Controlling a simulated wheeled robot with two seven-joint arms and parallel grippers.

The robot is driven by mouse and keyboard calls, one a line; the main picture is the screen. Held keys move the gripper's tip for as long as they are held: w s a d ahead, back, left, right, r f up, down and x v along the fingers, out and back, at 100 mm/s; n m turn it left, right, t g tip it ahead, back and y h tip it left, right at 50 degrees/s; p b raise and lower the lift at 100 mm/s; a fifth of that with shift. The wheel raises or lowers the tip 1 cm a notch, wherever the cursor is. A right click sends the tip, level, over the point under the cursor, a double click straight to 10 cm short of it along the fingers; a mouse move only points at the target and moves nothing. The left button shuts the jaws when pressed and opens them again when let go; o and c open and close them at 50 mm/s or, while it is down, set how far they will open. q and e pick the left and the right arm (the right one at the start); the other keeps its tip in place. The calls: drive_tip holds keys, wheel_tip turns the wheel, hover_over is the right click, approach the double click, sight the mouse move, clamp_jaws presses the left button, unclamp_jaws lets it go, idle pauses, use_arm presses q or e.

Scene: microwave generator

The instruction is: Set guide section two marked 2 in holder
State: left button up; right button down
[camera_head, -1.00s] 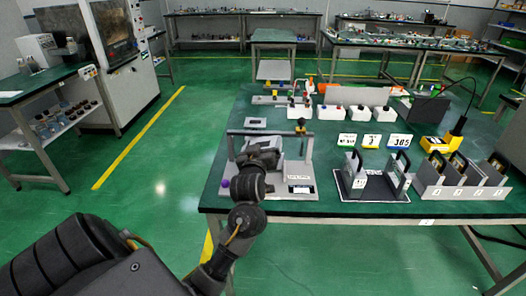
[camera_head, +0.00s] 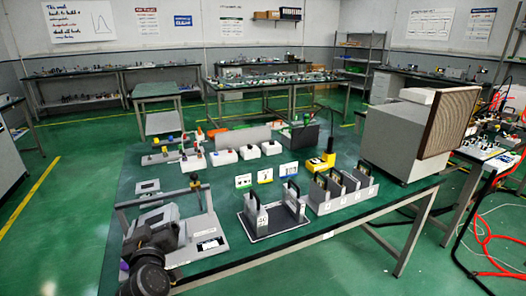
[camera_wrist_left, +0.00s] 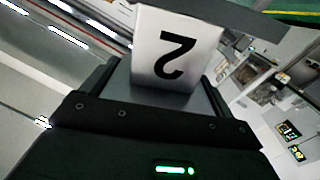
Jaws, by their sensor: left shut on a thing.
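The guide section marked 2 (camera_wrist_left: 172,55) is a grey block with a white face and a black 2, upside down in the left wrist view. My left gripper (camera_wrist_left: 150,95) is shut on it, with a dark finger on each side. In the head view my left gripper (camera_head: 158,232) is at the grey fixture (camera_head: 208,228) at the table's left front. This fixture has a flat base, a raised bar and a white label, and may be the holder. My arm hides part of it. I cannot tell whether the section touches it. My right gripper is out of view.
Right of the fixture stand a tray with black handles (camera_head: 270,234) and a grey slotted rack (camera_head: 345,203). Number cards (camera_head: 265,175), white boxes (camera_head: 222,157) and a yellow device (camera_head: 318,163) lie behind. A large grey box (camera_head: 400,138) stands at the right end.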

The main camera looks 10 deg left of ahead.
use_arm(q)
drive_tip(key=d+f+m+t+h, duration=0.1)
drive_tip(key=d+f+m+h, duration=0.1)
drive_tip(key=d, duration=0.6)
drive_tip(key=s+d+f+m+t+h, duration=0.1)
drive_tip(key=d+f+m+h, duration=0.1)
drive_tip(key=d+h, duration=0.4)
drive_tip(key=shift+s+d+f+m+h, duration=0.2)
drive_tip(key=shift+d+f+m+h, duration=0.2)
drive_tip(key=shift+d+m, duration=0.55)
drive_tip(key=shift+d, duration=0.15)
